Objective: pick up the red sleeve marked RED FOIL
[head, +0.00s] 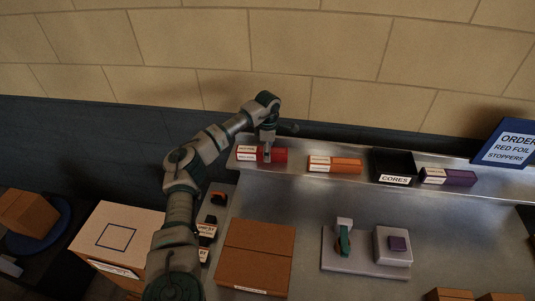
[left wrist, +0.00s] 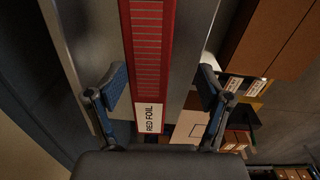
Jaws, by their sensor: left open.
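The red sleeve (head: 280,155) lies on the raised metal shelf (head: 300,178), at its left end, with a white label on its left part. In the left wrist view the sleeve (left wrist: 152,50) runs lengthwise up the picture, and its label reads RED FOIL. My left gripper (head: 267,156) is over the sleeve, near the label's right edge. In the left wrist view its two fingers (left wrist: 162,85) are open, one on each side of the sleeve, with a gap on both sides. I cannot tell how far the fingertips are above the shelf. My right gripper is out of view.
Along the shelf to the right are an orange sleeve (head: 346,165), a black CORES box (head: 393,163) and a purple sleeve (head: 461,178). A blue order sign (head: 510,146) stands at the far right. Below are a brown box (head: 256,252) and a grey fixture (head: 362,262).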

